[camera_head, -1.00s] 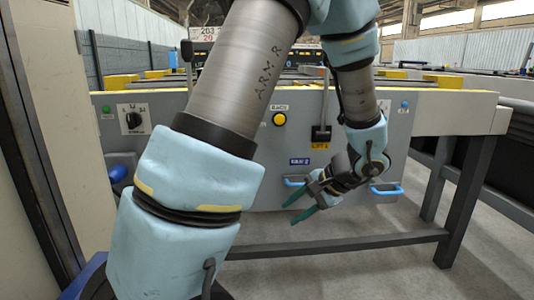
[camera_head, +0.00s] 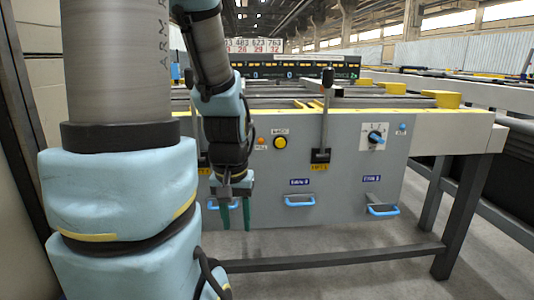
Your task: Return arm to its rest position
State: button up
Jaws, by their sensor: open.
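My arm stands at the left of the view, and its forearm hangs down in front of the runout table's grey front panel (camera_head: 345,185). My gripper (camera_head: 235,228) points down with its two green fingers apart and nothing between them. It is in front of the panel's lower left part, overlapping a blue handle (camera_head: 212,204) in the picture. I cannot tell whether it touches that handle. The left part of the panel is hidden behind my arm.
A dark crossbar (camera_head: 340,257) runs below. Grey floor lies open at right.

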notch_tip(320, 180, up, 34)
jog(key=p, duration=3.2)
jog(key=shift+f, duration=0.2)
